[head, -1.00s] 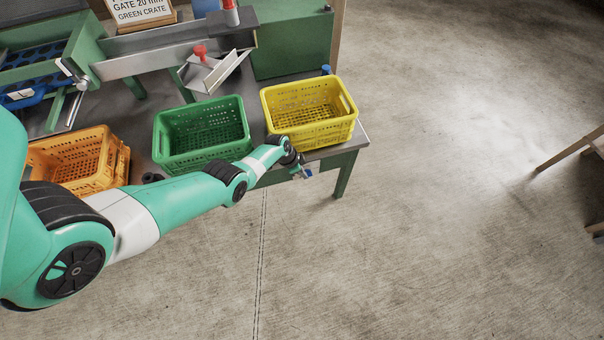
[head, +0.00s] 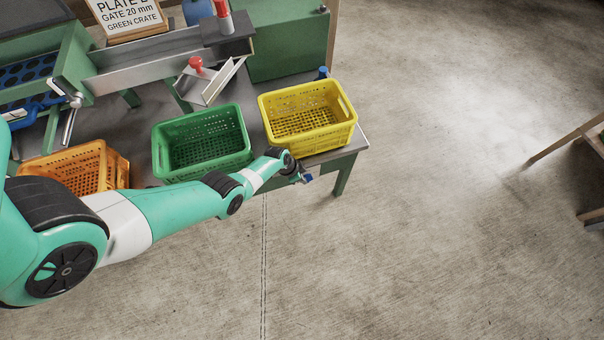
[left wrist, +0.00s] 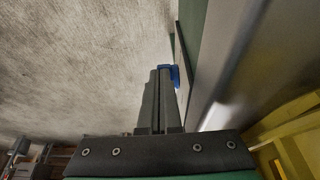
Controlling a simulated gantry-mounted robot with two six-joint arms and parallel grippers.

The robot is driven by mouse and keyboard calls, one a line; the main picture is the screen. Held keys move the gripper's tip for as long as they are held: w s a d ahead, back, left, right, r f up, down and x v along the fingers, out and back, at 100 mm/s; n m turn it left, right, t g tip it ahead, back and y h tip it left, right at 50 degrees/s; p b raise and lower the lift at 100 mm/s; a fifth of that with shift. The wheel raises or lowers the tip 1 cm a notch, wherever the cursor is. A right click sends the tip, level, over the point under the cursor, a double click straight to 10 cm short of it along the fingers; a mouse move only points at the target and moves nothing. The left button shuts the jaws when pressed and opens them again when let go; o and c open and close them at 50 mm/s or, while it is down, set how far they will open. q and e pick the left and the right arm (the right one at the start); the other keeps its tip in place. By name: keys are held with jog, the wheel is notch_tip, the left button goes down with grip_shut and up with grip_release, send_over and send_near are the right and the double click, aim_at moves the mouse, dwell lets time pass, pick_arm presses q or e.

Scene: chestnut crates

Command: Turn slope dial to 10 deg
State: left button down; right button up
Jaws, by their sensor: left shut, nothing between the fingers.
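My left gripper (head: 302,178) is at the front side of the work table, just below the yellow crate. A small blue part (head: 308,178) shows at its tip; it may be the slope dial, but no scale or marking is readable. In the left wrist view the fingers (left wrist: 160,80) are shut with nothing between them. The blue part (left wrist: 174,74) sits at the fingertips, partly hidden behind them, against the green table side. I cannot tell whether they touch. My right gripper is not in view.
The yellow crate (head: 347,128), green crate (head: 160,165) and orange crate (head: 123,172) stand along the table's front. Behind are a metal chute with a red knob (head: 196,64), a blue knob (head: 322,72) and a sign reading GATE 20 mm, GREEN CRATE (head: 133,15). The floor in front is clear.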

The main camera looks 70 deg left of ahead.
pick_arm(q)
jog(key=shift+w, duration=0.1)
jog(key=shift+w+r, duration=0.4)
jog(key=shift+w, duration=0.25)
jog(key=shift+r, duration=0.2)
jog(key=s+f+p+v, duration=0.1)
jog(key=s+p+v, duration=0.1)
jog(key=p+v, duration=2.1)
jog(key=shift+s+r+p, duration=0.25)
jog(key=shift+s+p, duration=0.05)
jog(key=shift+p, duration=0.6)
